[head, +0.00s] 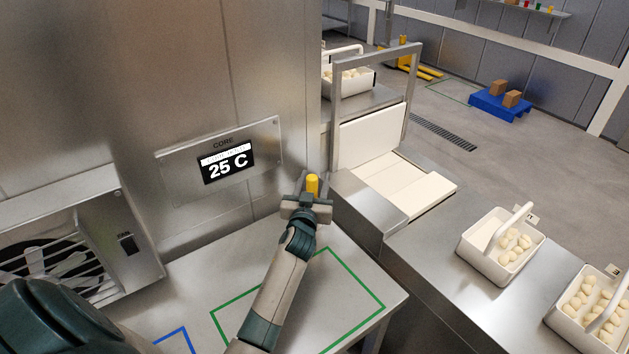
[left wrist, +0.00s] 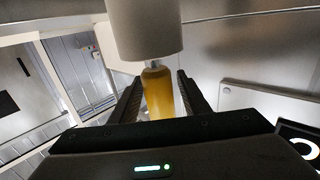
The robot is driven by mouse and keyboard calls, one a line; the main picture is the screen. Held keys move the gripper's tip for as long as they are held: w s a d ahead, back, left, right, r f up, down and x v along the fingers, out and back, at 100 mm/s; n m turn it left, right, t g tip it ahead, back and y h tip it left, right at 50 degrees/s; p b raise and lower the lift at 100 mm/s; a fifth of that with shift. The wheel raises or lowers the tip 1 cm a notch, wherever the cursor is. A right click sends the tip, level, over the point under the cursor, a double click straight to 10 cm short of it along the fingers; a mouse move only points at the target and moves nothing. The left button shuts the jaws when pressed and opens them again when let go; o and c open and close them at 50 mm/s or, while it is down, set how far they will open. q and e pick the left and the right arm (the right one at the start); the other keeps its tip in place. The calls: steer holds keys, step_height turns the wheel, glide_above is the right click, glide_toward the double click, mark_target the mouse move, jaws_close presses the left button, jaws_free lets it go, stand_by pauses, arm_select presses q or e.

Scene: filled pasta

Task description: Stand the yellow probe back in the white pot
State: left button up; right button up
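The yellow probe (head: 312,185) is upright between the fingers of my left gripper (head: 313,189), beside the steel wall. In the left wrist view the probe (left wrist: 158,94) stands between the two dark fingers (left wrist: 160,97), which look spread with narrow gaps beside it. The white pot (left wrist: 145,28) is at the top edge of that view, at the probe's narrow end. I cannot tell how far the probe's tip is inside it. The pot is hidden behind the gripper in the head view. My right gripper is not in view.
A steel panel (head: 173,180) with a 25 C display (head: 226,166) is on the wall left of the gripper. A steel table with a green outline (head: 357,277) lies below. White baskets of pasta (head: 474,262) stand on the counter at right. A steel frame (head: 414,75) rises behind.

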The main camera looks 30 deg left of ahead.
arm_select(q)
steer(key=shift+r, duration=0.1)
steer(key=shift+s+d+p, duration=0.2)
steer(key=shift+s+p, duration=0.15)
steer(key=shift+s, duration=0.15)
steer(key=p+v, duration=0.2)
steer(key=v, duration=0.9)
steer(key=shift+s, duration=0.1)
